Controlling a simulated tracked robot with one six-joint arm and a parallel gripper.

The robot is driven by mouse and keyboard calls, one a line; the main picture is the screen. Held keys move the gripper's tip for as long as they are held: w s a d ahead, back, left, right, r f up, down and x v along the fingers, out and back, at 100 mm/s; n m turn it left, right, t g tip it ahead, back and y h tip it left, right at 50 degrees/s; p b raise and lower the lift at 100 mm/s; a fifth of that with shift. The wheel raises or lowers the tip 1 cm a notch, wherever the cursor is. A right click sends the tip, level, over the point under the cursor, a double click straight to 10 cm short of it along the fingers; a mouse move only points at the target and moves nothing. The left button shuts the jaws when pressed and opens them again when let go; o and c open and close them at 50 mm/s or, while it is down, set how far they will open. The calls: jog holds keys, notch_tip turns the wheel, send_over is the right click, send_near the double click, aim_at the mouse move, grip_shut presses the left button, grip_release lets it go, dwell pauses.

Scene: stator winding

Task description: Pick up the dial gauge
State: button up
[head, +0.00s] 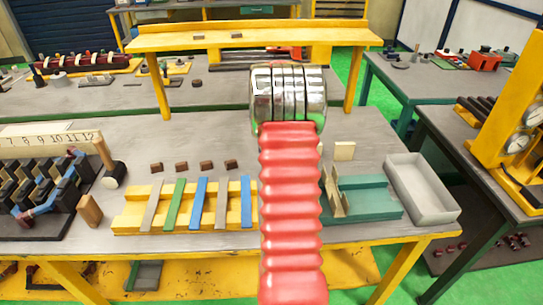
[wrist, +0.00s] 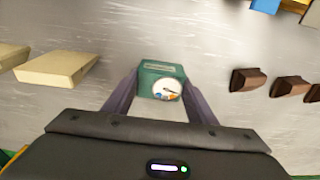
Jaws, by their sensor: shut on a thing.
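The dial gauge (wrist: 160,72) is a small green block with a white round face and a dark needle. It shows in the middle of the wrist view, between the two dark fingers of my gripper (wrist: 161,80). The fingers are shut on its left and right sides. The grey bench top shows beyond it, and I cannot tell whether the gauge touches the bench or is held above it. In the head view my red ribbed arm and its silver rings hide the gripper and the gauge.
Several brown blocks (wrist: 245,80) lie right of the gauge in the wrist view, and a pale block (wrist: 57,68) lies left. In the head view a yellow rack (head: 128,221) with coloured strips, a green fixture (head: 370,197) and a grey tray (head: 421,187) stand near the front edge.

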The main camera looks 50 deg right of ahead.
notch_tip(320, 180, up, 10)
jog(key=shift+r, duration=0.1)
dwell(0.4)
dwell(0.5)
jog(key=w+a+r+n, duration=0.2)
jog(key=w+a, duration=0.6)
jog(key=a, duration=0.3)
jog(key=w+a+r+n, duration=0.1)
jog(key=w+a+r, duration=0.1)
jog(key=w+a, duration=0.8)
jog(key=w+a+r+n, duration=0.1)
jog(key=a, duration=1.3)
jog(key=w+a+r+n, duration=0.1)
jog(key=a+r+n, duration=0.1)
jog(key=a, duration=1.3)
jog(key=shift+w+y, duration=0.3)
jog(key=shift+w, duration=0.1)
jog(key=shift+s+a, duration=0.1)
